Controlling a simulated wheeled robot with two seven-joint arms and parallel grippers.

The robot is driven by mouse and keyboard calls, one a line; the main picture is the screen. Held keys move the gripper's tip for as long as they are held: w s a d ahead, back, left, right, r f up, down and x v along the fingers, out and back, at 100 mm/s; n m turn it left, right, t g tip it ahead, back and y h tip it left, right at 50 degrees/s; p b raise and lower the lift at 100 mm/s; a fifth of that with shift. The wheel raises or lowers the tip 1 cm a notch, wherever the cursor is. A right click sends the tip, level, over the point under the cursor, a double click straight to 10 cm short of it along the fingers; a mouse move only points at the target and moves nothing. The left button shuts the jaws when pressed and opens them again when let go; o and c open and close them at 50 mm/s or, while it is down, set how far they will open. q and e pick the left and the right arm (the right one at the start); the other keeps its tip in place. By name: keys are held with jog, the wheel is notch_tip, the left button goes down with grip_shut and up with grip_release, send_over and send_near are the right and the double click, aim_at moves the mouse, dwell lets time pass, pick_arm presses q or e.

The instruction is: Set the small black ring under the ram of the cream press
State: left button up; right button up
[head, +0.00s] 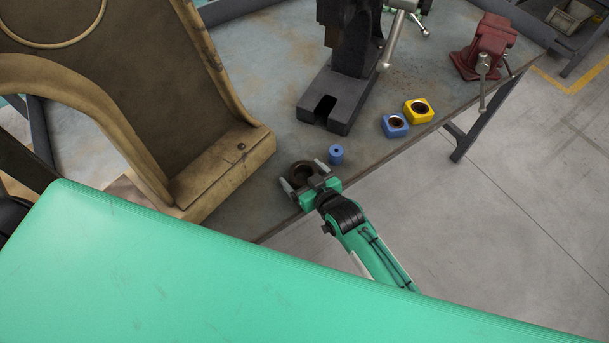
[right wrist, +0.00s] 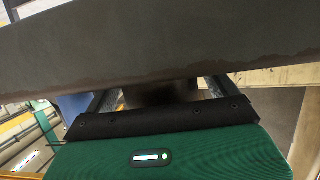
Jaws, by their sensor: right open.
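The small dark ring (head: 303,163) lies near the table's front edge, right of the cream press's base. My right gripper (head: 300,173) is open, with one finger on each side of the ring; I cannot tell whether they touch it. In the right wrist view, a dark shape (right wrist: 150,94) shows between the fingers, mostly hidden by a wide dark grey band across the picture. The cream press (head: 120,62) stands large at the left; its ram cannot be made out. My left gripper is not in view.
A small blue cylinder (head: 336,154) stands just beyond my right gripper. A black press (head: 340,95) stands behind it. A blue block (head: 395,125), a yellow block (head: 419,111) and a red vise (head: 486,48) are to the right. My green body covers the foreground.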

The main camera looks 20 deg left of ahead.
jog(key=shift+r, duration=0.1)
jog(key=c, duration=1)
jog(key=shift+r+p, duration=1.85)
jog(key=shift+r, duration=0.15)
